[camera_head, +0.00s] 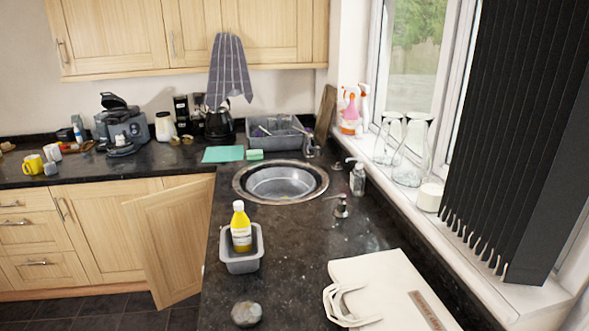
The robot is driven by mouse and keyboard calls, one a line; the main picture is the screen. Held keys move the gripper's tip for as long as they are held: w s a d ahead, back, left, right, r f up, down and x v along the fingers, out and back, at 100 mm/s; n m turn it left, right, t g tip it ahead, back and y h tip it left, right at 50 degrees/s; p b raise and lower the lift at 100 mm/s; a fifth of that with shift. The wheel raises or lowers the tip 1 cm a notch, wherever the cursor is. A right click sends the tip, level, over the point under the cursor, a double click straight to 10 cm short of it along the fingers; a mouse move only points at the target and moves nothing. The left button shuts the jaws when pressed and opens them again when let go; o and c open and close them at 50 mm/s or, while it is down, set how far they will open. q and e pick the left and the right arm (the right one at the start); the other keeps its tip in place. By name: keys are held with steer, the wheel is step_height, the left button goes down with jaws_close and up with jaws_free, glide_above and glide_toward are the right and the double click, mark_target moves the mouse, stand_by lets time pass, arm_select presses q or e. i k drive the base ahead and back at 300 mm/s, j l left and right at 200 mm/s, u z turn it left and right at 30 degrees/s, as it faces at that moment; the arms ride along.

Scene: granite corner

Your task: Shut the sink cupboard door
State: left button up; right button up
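The sink cupboard door (170,240) is a light wood panel left of the sink counter. It stands ajar, swung out from the cabinet front at an angle, with its lower corner over the dark floor. Its right part is hidden by the counter's edge. The round metal sink (281,183) is set in the dark granite counter above and to the right of it. Neither of my grippers shows in the head view, so nothing of mine is seen touching the door.
On the counter are a grey tub (240,262) with a yellow bottle (240,228), a stone-like object (246,313) and a white bag (385,290). A closed cupboard door (103,232) and drawers (35,240) stand left. Dark tiled floor (90,310) is clear.

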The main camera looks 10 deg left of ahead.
mark_target(168, 229)
steer(key=j+z, duration=0.1)
steer(key=j, duration=0.4)
steer(key=j+z, duration=0.15)
steer(key=j, duration=0.4)
steer(key=k+j+z, duration=0.1)
steer(key=j, duration=0.4)
steer(key=k+j+z, duration=0.1)
steer(key=j, duration=0.4)
steer(key=k+j+z, duration=0.1)
steer(key=j, duration=0.4)
steer(key=j+z, duration=0.1)
steer(key=j, duration=0.45)
steer(key=j+z, duration=0.15)
steer(key=j, duration=0.35)
steer(key=j+z, duration=0.1)
steer(key=j, duration=0.45)
steer(key=k+j+z, duration=0.15)
steer(key=j, duration=0.35)
steer(key=j+z, duration=0.1)
steer(key=j, duration=0.45)
steer(key=k+j+z, duration=0.15)
steer(key=j, duration=0.35)
